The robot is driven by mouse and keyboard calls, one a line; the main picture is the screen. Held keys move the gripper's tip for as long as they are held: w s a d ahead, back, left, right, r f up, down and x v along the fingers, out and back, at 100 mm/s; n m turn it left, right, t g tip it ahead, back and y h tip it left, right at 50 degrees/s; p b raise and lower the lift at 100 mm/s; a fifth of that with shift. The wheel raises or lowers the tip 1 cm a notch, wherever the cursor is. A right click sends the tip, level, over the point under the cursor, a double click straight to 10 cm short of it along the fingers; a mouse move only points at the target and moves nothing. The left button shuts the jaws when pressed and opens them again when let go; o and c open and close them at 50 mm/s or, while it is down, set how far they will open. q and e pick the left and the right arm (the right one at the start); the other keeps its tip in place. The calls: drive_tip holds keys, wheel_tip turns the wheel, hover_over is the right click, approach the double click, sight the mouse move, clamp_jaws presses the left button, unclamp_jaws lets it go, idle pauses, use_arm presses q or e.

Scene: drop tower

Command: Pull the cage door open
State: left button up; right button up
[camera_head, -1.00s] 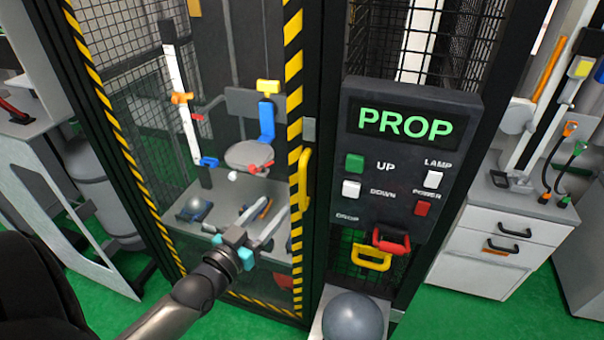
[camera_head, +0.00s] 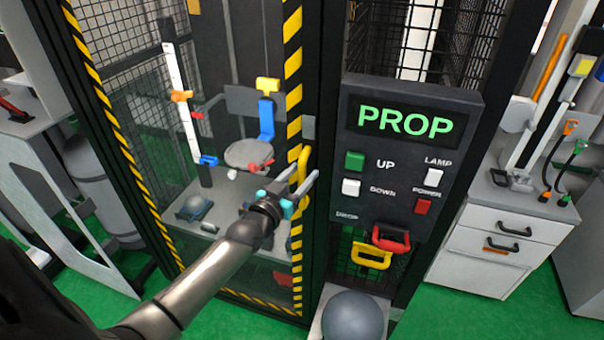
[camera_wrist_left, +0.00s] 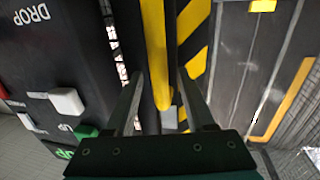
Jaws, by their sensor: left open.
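The cage door is a clear panel framed by yellow-and-black striped edges (camera_head: 294,62), and it is shut in the head view. Its yellow upright bar handle (camera_head: 304,153) is on the right striped edge. The handle also shows in the left wrist view (camera_wrist_left: 155,45), running down between my fingers. My left gripper (camera_head: 308,167) is open at the handle, one finger on each side of it, with gaps visible. The gripper hides part of the handle in the head view. My right gripper is not in view.
A control panel (camera_head: 407,215) with a lit PROP display, buttons and a red handle stands just right of the door. A grey ball (camera_head: 352,318) sits below it. A white drawer cabinet (camera_head: 500,235) is further right. Green floor is clear in front.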

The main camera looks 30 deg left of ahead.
use_arm(q)
drive_tip(key=shift+w, duration=0.35)
clamp_jaws()
idle(0.3)
idle(1.0)
